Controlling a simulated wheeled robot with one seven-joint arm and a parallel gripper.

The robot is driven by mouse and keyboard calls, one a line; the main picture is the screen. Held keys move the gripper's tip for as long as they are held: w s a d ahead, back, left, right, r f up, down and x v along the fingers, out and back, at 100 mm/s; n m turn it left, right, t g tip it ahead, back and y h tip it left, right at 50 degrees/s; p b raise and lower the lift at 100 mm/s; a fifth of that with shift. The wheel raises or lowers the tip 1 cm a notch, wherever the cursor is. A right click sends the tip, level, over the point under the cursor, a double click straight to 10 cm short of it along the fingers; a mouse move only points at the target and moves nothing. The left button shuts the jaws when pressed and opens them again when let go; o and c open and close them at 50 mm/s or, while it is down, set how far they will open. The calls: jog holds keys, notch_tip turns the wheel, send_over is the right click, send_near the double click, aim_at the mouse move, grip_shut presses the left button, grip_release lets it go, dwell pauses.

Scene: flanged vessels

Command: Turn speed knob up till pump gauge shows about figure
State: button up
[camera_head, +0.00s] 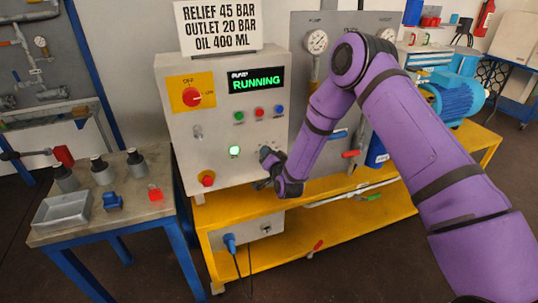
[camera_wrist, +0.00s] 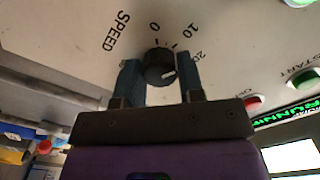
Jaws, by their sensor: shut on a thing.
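The dark round speed knob (camera_wrist: 159,66) sits on the panel near the printed word SPEED and the figures 0, 10 and 20. Its white mark points to the lower right in the wrist view, on the side of the 20. My gripper (camera_wrist: 160,76) has one finger on each side of the knob and is shut on it. In the head view my gripper (camera_head: 268,162) is at the lower right of the control box front (camera_head: 216,150) and largely covers the knob. The pump gauge (camera_head: 316,41) is a white dial on the grey panel; its needle is too small to read.
The display (camera_head: 257,80) reads RUNNING in green. A sign (camera_head: 218,25) reads RELIEF 45 BAR, OUTLET 20 BAR, OIL 400 ML. A lit green button (camera_head: 234,151), a red-and-yellow rotary switch (camera_head: 191,96) and a lower red button (camera_head: 208,179) are nearby. A second gauge (camera_head: 388,35) sits right.

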jog(key=shift+m, duration=1.2)
jog(key=o, duration=0.9)
jog(key=shift+s, duration=0.1)
jog(key=v, duration=1)
jog(key=shift+s+d, duration=0.15)
jog(key=shift+s, duration=0.15)
